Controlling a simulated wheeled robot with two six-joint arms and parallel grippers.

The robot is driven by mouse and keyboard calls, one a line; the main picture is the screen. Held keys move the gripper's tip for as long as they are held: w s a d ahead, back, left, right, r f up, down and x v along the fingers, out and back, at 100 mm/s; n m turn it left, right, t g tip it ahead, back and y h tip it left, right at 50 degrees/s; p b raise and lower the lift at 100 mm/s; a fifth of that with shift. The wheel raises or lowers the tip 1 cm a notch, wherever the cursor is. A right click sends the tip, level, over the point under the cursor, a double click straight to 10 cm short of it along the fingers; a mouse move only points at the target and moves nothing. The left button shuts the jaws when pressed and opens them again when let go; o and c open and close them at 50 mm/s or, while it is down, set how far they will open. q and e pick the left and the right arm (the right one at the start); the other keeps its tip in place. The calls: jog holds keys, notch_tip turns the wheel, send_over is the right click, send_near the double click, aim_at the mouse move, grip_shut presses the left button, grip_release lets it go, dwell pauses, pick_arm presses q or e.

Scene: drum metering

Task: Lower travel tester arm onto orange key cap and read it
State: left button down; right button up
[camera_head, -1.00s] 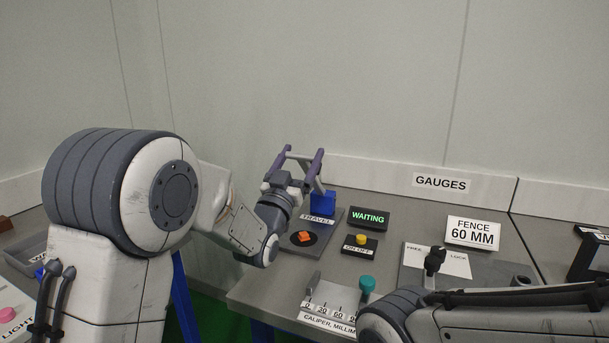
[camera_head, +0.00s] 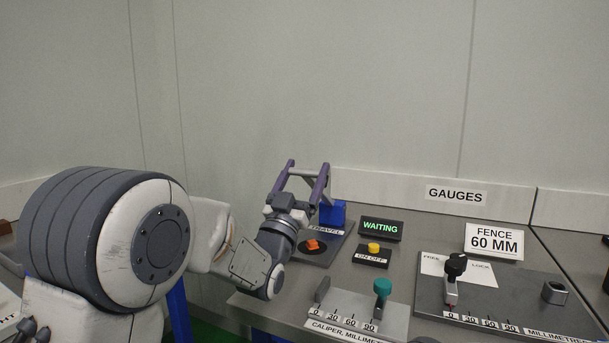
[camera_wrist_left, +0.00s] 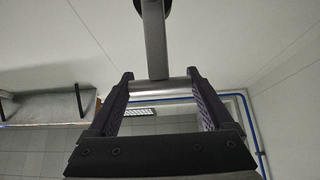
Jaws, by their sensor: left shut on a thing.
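The orange key cap (camera_head: 313,245) sits on a dark round pad on the grey travel tester base (camera_head: 326,260). A blue block (camera_head: 334,212) stands at the back of that base, and the TRAVEL label is partly hidden by my arm. My left gripper (camera_head: 308,168) points upward above the tester. In the left wrist view its fingers are shut on the cylindrical handle of the tester arm (camera_wrist_left: 154,40), a grey rod. The arm is raised, well clear of the key cap. A display (camera_head: 380,228) reads WAITING in green. My right gripper is not in view.
A yellow button (camera_head: 374,248) on an ON/OFF box is right of the tester. A caliper with a teal knob (camera_head: 382,286) lies in front. A fence gauge with a black knob (camera_head: 456,264) and a FENCE 60 MM sign (camera_head: 494,241) are further right.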

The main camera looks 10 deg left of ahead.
pick_arm(q)
grip_release()
jog(key=b+v, duration=0.1)
jog(key=v, duration=0.6)
jog(key=shift+s, duration=0.2)
jog(key=shift+a+f, duration=0.1)
jog(key=shift+f, duration=0.05)
